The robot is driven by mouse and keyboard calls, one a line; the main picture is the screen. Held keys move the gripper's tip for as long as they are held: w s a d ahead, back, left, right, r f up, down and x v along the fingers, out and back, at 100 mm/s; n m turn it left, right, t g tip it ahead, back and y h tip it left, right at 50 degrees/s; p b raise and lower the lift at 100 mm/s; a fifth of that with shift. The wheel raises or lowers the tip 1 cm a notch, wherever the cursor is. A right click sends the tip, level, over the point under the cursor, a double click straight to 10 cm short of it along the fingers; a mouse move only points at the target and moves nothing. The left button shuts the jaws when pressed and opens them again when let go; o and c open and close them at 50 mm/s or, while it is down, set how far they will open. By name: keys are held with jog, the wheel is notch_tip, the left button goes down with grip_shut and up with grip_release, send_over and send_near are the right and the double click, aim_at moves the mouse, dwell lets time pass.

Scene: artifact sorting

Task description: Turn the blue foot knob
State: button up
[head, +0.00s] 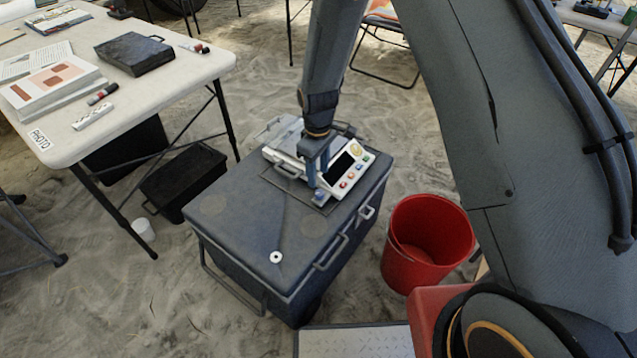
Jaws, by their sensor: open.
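A white device (355,178) with a dark screen and several small coloured knobs sits on the lid of a grey chest. The blue knob (320,196) is at the device's near left corner, small and partly hidden by my gripper. My gripper (318,186) points down at this corner, with its open fingers at or just above the blue knob. I cannot tell whether the fingers touch it.
The grey chest (240,226) has side handles and a small white ring (276,257) on its lid. A red bucket (428,238) stands to its right. A white table (190,72) with books and a black case is at left. Sand surrounds the chest.

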aim_at(319, 192)
jog(key=shift+w+f, duration=0.1)
jog(key=shift+f, duration=3.9)
grip_shut()
